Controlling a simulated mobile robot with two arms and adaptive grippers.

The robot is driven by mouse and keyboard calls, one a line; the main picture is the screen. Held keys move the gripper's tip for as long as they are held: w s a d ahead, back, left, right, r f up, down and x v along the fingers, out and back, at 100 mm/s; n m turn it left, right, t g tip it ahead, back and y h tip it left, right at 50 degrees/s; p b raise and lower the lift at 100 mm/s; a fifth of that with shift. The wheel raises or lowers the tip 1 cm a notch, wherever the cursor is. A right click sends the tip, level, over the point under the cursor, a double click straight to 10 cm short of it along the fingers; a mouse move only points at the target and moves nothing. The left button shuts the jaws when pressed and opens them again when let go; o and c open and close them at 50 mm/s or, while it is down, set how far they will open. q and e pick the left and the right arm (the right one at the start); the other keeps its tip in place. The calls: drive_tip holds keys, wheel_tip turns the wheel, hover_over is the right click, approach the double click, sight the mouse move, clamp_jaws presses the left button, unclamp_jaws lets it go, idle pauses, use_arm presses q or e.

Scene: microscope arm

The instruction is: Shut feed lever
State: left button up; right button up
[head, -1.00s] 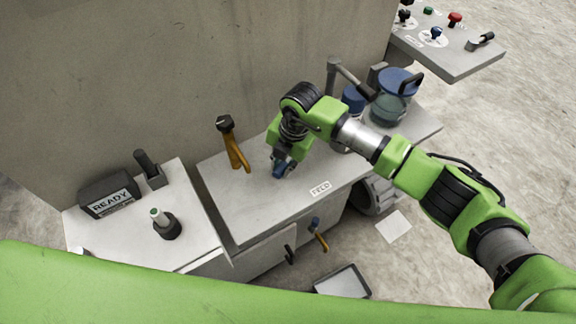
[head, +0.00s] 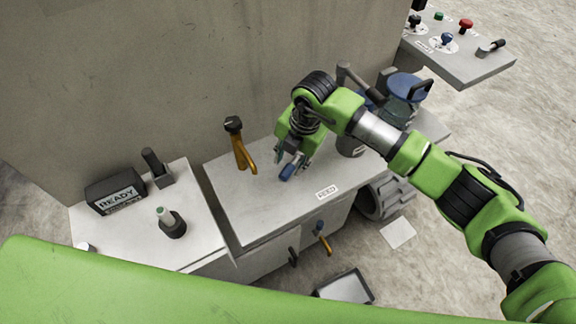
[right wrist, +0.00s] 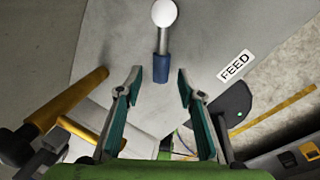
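The feed lever is a short lever with a blue grip (head: 287,173) on the grey bench top, beside the FEED label (head: 327,192). In the right wrist view its blue grip (right wrist: 161,68) hangs from a metal rod under a round white knob or pivot. My right gripper (head: 292,164) is open above the lever. In the right wrist view its fingertips (right wrist: 159,74) stand apart on either side of the blue grip, with gaps on both sides. I cannot tell how far above the grip they are. My left gripper is not in view.
An orange lever (head: 240,152) stands left of my right gripper. A blue-lidded jar (head: 403,95) and a grey lever stand to the right. A wall rises behind.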

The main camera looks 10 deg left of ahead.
wheel_tip(320, 180, up, 8)
drive_tip(key=d, duration=0.1)
drive_tip(key=shift+s+d+r, duration=0.2)
drive_tip(key=shift+s+d, duration=0.1)
drive_tip(key=shift+s, duration=0.05)
drive_tip(key=shift+f, duration=0.1)
